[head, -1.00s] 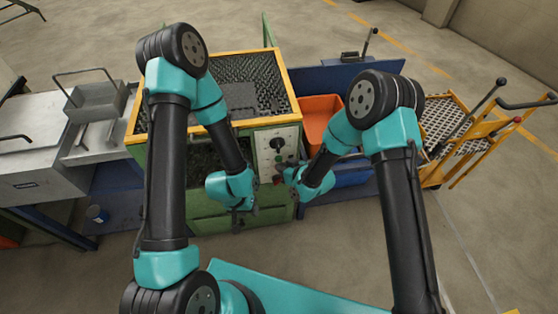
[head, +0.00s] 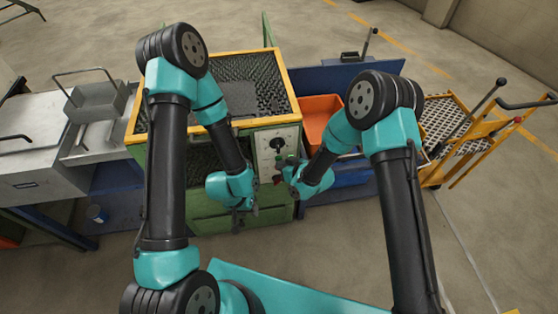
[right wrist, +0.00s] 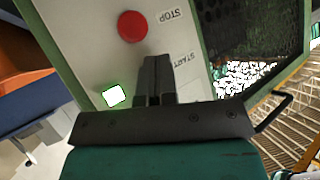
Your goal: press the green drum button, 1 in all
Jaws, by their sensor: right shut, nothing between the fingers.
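The pale control panel (head: 268,140) is on the front of the green machine. In the right wrist view the panel (right wrist: 80,30) carries a round red button (right wrist: 132,26) beside a STOP label. A START label (right wrist: 180,62) is right beside my right fingertips. No green drum button shows clearly; the fingers cover the spot beside START. A bright white square with a green edge (right wrist: 114,96) shows on the panel. My right gripper (right wrist: 157,62) is shut and empty, its tips at the panel; contact cannot be told. My left gripper (head: 243,207) hangs before the machine's front, its jaws unclear.
The machine's yellow-rimmed top bin (head: 215,58) is behind my arms. An orange bin (head: 318,112) and a blue bin (head: 350,178) stand to its right, near my right arm. A yellow trolley (head: 450,135) is further right. A grey metal unit (head: 40,150) is at left.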

